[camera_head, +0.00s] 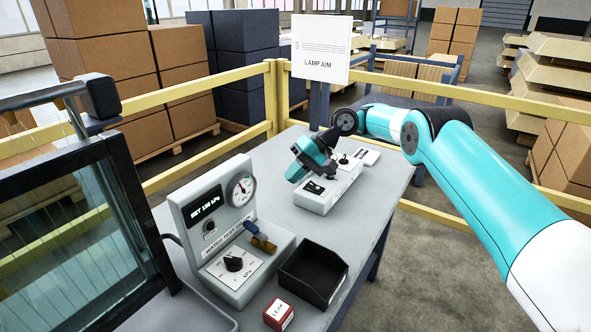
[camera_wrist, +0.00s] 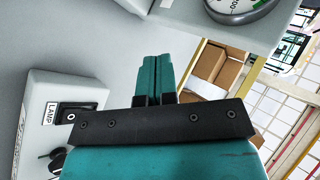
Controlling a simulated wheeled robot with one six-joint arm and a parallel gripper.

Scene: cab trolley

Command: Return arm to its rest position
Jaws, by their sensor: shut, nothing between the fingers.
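My arm reaches in from the right in the head view and bends down over the table. My gripper (camera_head: 296,173) is low, over or just beside the white lamp switch box (camera_head: 318,203); whether it touches the box I cannot tell. In the wrist view my gripper (camera_wrist: 157,62) shows its two teal fingers together, with nothing between them. The lamp switch box (camera_wrist: 40,88) lies to the left there, with a black rocker switch (camera_wrist: 76,113) labelled LAMP and a dark knob (camera_wrist: 58,160).
The grey table (camera_head: 262,158) also bears a test unit with a gauge (camera_head: 241,189), a black open bin (camera_head: 312,275) and a red-and-white LEAK block (camera_head: 279,313). A LAMP AIM sign (camera_head: 320,48) stands behind. A glass panel (camera_head: 60,215) is at left; yellow rails (camera_head: 215,85) run behind.

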